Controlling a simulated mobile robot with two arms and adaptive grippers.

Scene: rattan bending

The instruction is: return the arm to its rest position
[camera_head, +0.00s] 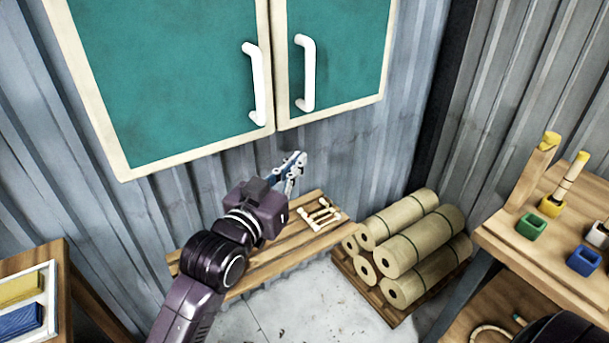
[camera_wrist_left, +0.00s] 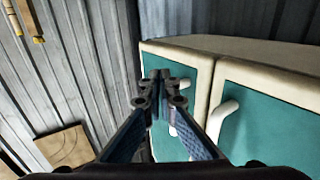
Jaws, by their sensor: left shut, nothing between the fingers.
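My left arm comes in from the bottom of the head view, and its gripper (camera_head: 296,165) is in the air above a wooden bench and below the teal cabinet (camera_head: 180,80). In the left wrist view the gripper (camera_wrist_left: 162,76) is shut, with its fingertips together and nothing between them. The cabinet doors (camera_wrist_left: 265,125) with white handles are behind the fingers there, apart from them as far as I can tell. My right gripper is not in view; a dark shape at the bottom right edge of the head view is unclear.
The wooden bench (camera_head: 262,262) holds a small rack of pale sticks (camera_head: 322,214). Rolls (camera_head: 420,245) are stacked on a pallet at its right. A shelf (camera_head: 530,250) with coloured cups stands at right. A table (camera_head: 60,280) with yellow and blue blocks stands at left.

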